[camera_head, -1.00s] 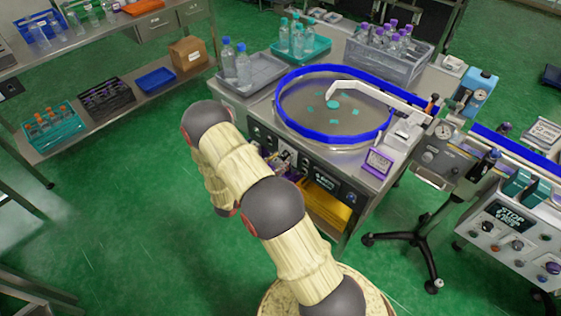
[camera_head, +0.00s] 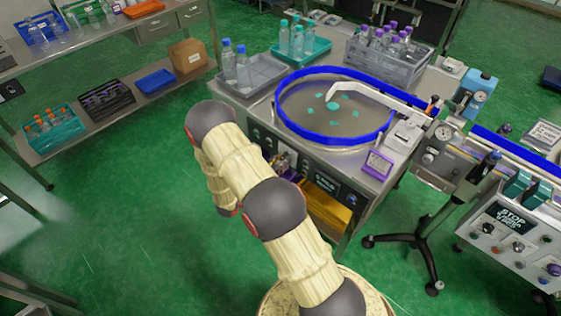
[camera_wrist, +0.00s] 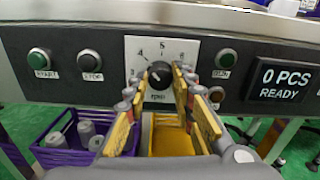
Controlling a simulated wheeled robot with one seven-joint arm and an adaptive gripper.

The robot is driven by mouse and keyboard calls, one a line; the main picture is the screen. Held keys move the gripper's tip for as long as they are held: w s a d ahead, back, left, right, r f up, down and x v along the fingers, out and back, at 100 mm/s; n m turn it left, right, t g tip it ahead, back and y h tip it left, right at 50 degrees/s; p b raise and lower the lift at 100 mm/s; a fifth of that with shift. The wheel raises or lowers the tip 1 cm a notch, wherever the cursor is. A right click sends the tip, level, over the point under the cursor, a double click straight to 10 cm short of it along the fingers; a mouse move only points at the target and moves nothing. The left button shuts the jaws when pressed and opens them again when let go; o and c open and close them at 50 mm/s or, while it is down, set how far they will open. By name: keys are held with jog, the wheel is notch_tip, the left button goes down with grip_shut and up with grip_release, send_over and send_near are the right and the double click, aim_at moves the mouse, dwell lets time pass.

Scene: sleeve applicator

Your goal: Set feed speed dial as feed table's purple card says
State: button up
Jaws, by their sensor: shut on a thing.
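The feed speed dial (camera_wrist: 159,73) is a dark round knob on a white scale plate (camera_wrist: 143,47) in the wrist view. My gripper (camera_wrist: 160,82) is shut on the dial, with one yellow finger on each side. Its pointer setting is hard to read. The purple-framed card (camera_head: 378,163) stands on the feed table's front right corner in the head view, its writing too small to read. My arm partly covers the table front there.
A display (camera_wrist: 285,80) reads 0 PCS READY. A purple crate (camera_wrist: 62,145) and yellow bin (camera_wrist: 172,141) are below.

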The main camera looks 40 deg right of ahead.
grip_shut()
jog(key=shift+n+p, duration=0.3)
jog(key=shift+p, duration=0.05)
jog(key=n+p, duration=0.2)
jog(key=shift+r+n+p, duration=0.15)
jog(key=shift+n+p, duration=1.85)
jog(key=shift+n, duration=1.1)
jog(key=o, duration=0.8)
grip_release()
jog(key=shift+o, duration=0.5)
